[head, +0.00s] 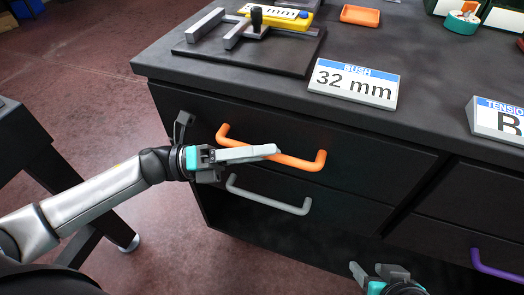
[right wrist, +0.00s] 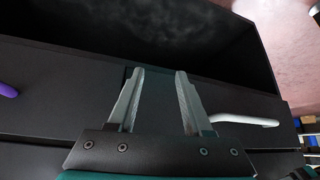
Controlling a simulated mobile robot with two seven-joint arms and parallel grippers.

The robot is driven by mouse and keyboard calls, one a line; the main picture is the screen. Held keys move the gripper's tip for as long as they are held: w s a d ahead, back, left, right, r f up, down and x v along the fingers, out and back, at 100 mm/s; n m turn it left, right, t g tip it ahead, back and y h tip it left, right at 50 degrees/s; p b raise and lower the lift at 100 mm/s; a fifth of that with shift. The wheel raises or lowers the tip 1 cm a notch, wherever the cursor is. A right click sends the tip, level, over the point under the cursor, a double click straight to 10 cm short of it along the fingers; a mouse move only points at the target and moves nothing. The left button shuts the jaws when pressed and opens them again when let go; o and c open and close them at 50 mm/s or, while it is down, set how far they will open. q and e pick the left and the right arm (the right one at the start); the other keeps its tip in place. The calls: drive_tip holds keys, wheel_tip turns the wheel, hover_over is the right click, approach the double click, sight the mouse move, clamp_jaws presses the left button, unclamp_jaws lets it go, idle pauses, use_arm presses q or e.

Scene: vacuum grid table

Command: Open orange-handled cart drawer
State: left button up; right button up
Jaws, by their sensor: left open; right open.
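The orange handle (head: 308,163) is a bar on the front of the upper left cart drawer (head: 385,165), which looks flush with the cart. My left gripper (head: 274,152) comes in from the left, and its fingers overlap the middle of the orange bar in the head view. The fingers hide part of the bar; I cannot tell if they touch it or lie around it. My right gripper (head: 380,272) is low at the bottom edge of the head view, away from the orange handle. In the right wrist view its fingers (right wrist: 160,75) are apart with nothing between them.
A grey handle (head: 268,196) is just below the orange one and a purple handle (head: 495,268) is at lower right. The cart top (head: 430,85) carries a "32 mm" sign (head: 352,84), a dark fixture (head: 248,45) and an orange tray (head: 360,15). Floor is open at left.

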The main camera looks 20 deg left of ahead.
use_arm(q)
clamp_jaws()
idle(0.4)
idle(1.1)
